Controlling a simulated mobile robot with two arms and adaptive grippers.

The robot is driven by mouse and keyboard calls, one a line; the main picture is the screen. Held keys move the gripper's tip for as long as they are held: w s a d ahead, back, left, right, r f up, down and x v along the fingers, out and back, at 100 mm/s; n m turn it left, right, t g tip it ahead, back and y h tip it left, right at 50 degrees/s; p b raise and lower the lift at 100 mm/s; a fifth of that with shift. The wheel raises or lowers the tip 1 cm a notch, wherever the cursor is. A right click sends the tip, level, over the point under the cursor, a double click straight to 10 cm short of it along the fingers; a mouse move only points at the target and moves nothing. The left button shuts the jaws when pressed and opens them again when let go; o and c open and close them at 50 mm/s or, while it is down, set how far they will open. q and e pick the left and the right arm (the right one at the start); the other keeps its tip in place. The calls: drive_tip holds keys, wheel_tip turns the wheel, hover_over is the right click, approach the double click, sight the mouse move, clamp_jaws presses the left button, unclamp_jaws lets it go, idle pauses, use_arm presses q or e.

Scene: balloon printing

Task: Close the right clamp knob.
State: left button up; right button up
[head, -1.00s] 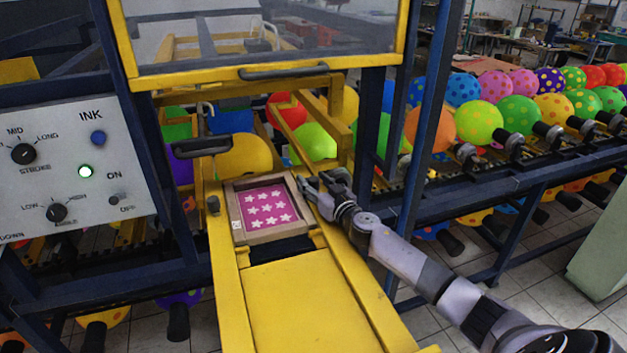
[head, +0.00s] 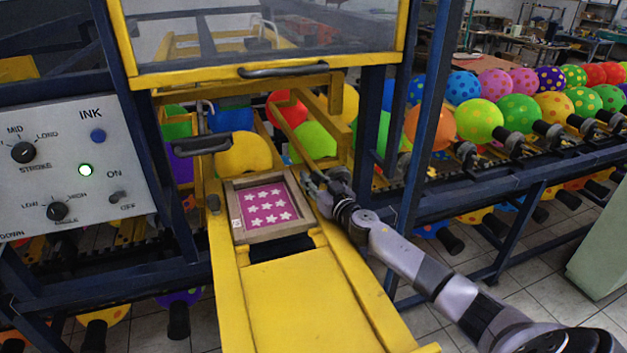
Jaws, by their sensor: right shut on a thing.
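The printing screen (head: 264,206), a wooden frame with white stars on pink, lies in the yellow tray (head: 290,300). The left clamp knob (head: 213,203), small and dark, stands on the yellow rail left of the frame. My right gripper (head: 311,184) is at the right side of the frame, over the right rail. It is shut on the right clamp knob, which its fingers hide almost wholly. How far the knob is turned cannot be seen. My left gripper is out of view.
A control panel (head: 70,160) with dials and a lit green lamp stands at the left. A yellow-framed window with a dark handle (head: 284,70) hangs above the tray. Blue posts and a rack of dotted balloons (head: 479,120) stand at the right.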

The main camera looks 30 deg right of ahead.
clamp_jaws()
drive_tip(key=shift+y, duration=0.3)
drive_tip(key=n+y+b, duration=0.1)
drive_tip(key=n+y, duration=0.1)
drive_tip(key=y, duration=0.1)
drive_tip(key=n+g+y+b, duration=0.1)
drive_tip(key=n+y+b, duration=0.1)
drive_tip(key=y, duration=0.1)
drive_tip(key=shift+d+f+n, duration=0.1)
drive_tip(key=shift+d+n, duration=0.1)
drive_tip(key=shift+n, duration=0.2)
drive_tip(key=n+g+y+b, duration=0.1)
drive_tip(key=y+b, duration=0.1)
drive_tip(key=n+g+y+b, duration=0.1)
drive_tip(key=n+y+b, duration=0.1)
drive_tip(key=b, duration=0.1)
drive_tip(key=shift+a+f+g+y, duration=0.1)
drive_tip(key=shift+a+g+y, duration=0.05)
drive_tip(key=shift+g+y, duration=0.2)
drive_tip(key=shift+r+n+g+y+b, duration=0.2)
drive_tip(key=shift+n+g+y+b, duration=0.4)
drive_tip(key=shift+y+b, duration=0.25)
drive_tip(key=o, duration=1)
unclamp_jaws()
